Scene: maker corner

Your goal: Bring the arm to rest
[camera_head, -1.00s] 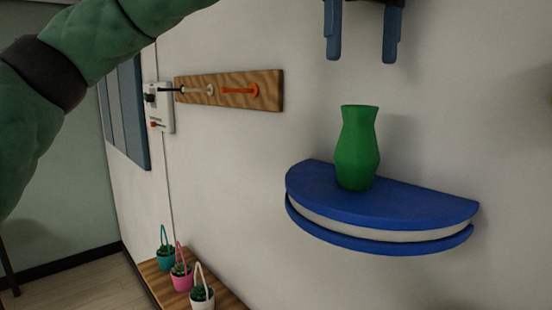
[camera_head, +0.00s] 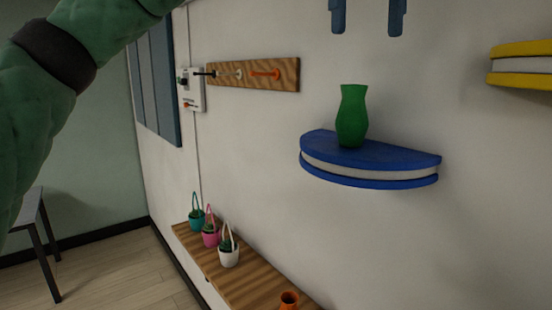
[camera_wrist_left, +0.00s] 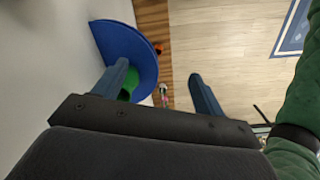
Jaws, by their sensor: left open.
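My left arm, in a green padded sleeve, comes in from the left in the head view. My left gripper (camera_head: 367,16) shows only its two blue-grey fingertips at the top edge, spread apart and empty. A green vase (camera_head: 351,117) stands upright below it on a blue half-round wall shelf (camera_head: 390,158). In the left wrist view, the open gripper (camera_wrist_left: 160,85) is above the shelf (camera_wrist_left: 140,45), with the vase (camera_wrist_left: 130,82) partly hidden behind the left finger. My right gripper is not in view.
A yellow wall shelf (camera_head: 520,66) is at the right edge. A wooden peg rail (camera_head: 280,85) and a white panel (camera_head: 191,98) are on the wall. A low wooden shelf (camera_head: 252,284) holds small potted plants and an orange pot (camera_head: 288,301). A stool (camera_head: 38,225) stands at left.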

